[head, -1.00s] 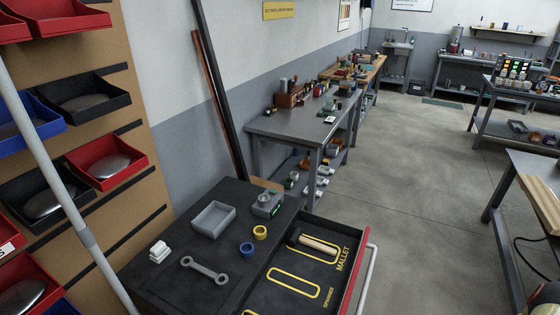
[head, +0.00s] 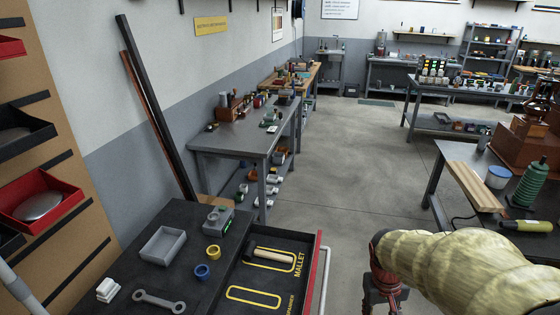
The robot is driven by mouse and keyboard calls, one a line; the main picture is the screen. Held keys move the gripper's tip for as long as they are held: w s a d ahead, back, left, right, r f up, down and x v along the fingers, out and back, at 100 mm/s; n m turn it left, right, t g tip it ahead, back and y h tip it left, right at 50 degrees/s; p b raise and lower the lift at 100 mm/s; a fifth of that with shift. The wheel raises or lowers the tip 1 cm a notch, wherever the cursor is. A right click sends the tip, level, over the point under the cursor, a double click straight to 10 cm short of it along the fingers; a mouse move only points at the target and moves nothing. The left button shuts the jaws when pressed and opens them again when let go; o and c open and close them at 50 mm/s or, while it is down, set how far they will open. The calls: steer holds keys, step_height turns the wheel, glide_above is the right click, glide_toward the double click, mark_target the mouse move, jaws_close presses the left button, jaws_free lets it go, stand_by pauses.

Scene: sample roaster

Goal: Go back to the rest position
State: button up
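My arm shows at the lower right of the head view in a pale yellow cover. At its left end is a dark red and black part, with what looks like my gripper (head: 378,292) below it, small and partly cut by the bottom edge. Its fingers are not clear, and I see nothing held in it. It hangs over the floor, right of the open drawer (head: 262,275), apart from it. In the drawer a mallet (head: 270,256) lies in its marked outline, and the other yellow outline is empty.
The dark cabinet top holds a grey tray (head: 162,245), a wrench (head: 159,301), yellow (head: 213,252) and blue (head: 202,271) rings and a small grey device (head: 219,220). A bench with a green ribbed object (head: 530,184) stands right. The floor (head: 345,165) between is clear.

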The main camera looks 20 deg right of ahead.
steer(key=a+r+n+t+y+p, duration=0.1)
steer(key=a+r+n+t, duration=0.3)
steer(key=a+r, duration=1.3)
steer(key=a+t, duration=0.1)
steer(key=a, duration=0.2)
steer(key=shift+s+r+t+y, duration=0.15)
steer(key=shift+t+y, duration=0.25)
